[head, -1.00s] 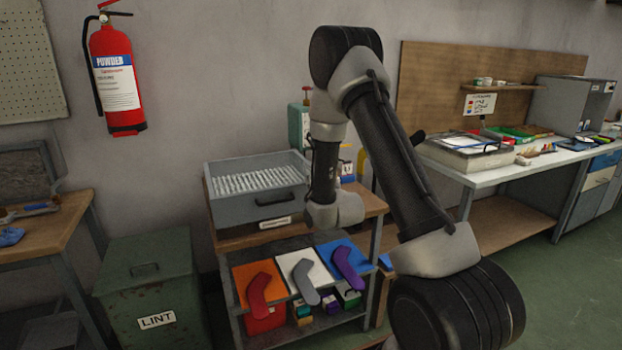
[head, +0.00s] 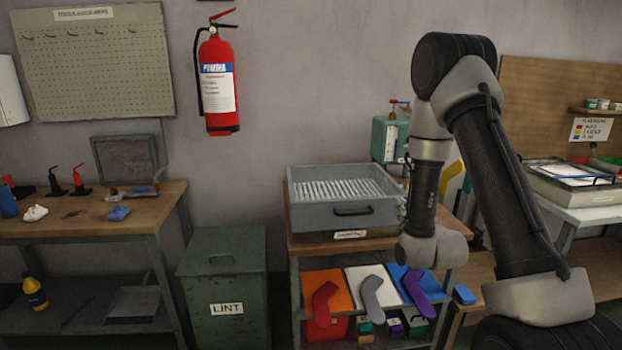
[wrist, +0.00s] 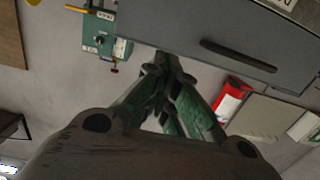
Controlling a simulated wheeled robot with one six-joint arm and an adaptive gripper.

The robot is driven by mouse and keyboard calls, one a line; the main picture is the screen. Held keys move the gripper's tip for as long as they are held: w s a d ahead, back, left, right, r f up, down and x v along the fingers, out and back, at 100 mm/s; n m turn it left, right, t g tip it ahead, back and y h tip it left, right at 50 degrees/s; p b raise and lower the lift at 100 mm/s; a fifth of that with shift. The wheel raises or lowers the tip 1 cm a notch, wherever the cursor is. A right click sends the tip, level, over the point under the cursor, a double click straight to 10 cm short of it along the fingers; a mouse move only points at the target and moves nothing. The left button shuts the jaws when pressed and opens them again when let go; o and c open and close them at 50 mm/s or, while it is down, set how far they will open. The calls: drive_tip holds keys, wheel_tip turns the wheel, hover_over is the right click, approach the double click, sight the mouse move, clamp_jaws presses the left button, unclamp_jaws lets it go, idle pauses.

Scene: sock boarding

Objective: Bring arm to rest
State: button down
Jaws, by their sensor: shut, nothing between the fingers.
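My gripper shows in the wrist view (wrist: 160,75). Its green-and-black fingers come together at the tips, and nothing is between them. In the head view my arm is folded on the right, and the gripper itself is hidden there. Behind the fingers in the wrist view is the grey drawer-like bin (wrist: 215,45) with a dark handle. In the head view this bin (head: 310,217) sits on top of a small shelf unit, left of my arm.
A green lint bin (head: 222,285) stands left of the shelf unit. A wooden workbench (head: 90,215) with small tools is at the far left. A red extinguisher (head: 218,88) hangs on the wall. A teal device (head: 390,138) stands behind the grey bin. Another bench (head: 590,214) is at right.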

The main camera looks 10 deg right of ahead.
drive_tip(key=s+f+g, duration=0.6)
drive_tip(key=f+g, duration=0.2)
drive_tip(key=f, duration=0.5)
drive_tip(key=s+r+g, duration=0.1)
drive_tip(key=s+g, duration=0.3)
drive_tip(key=s, duration=0.4)
drive_tip(key=s+f+v, duration=0.1)
drive_tip(key=s+v, duration=0.1)
drive_tip(key=v, duration=0.9)
drive_tip(key=s+f+v, duration=0.1)
drive_tip(key=s+v, duration=0.1)
drive_tip(key=v, duration=1)
drive_tip(key=s+f+v, duration=0.1)
drive_tip(key=s+v, duration=0.1)
drive_tip(key=v, duration=1)
drive_tip(key=shift+s+a+r+g, duration=0.15)
drive_tip(key=shift+s+r+g, duration=0.05)
drive_tip(key=shift+s+g, duration=0.2)
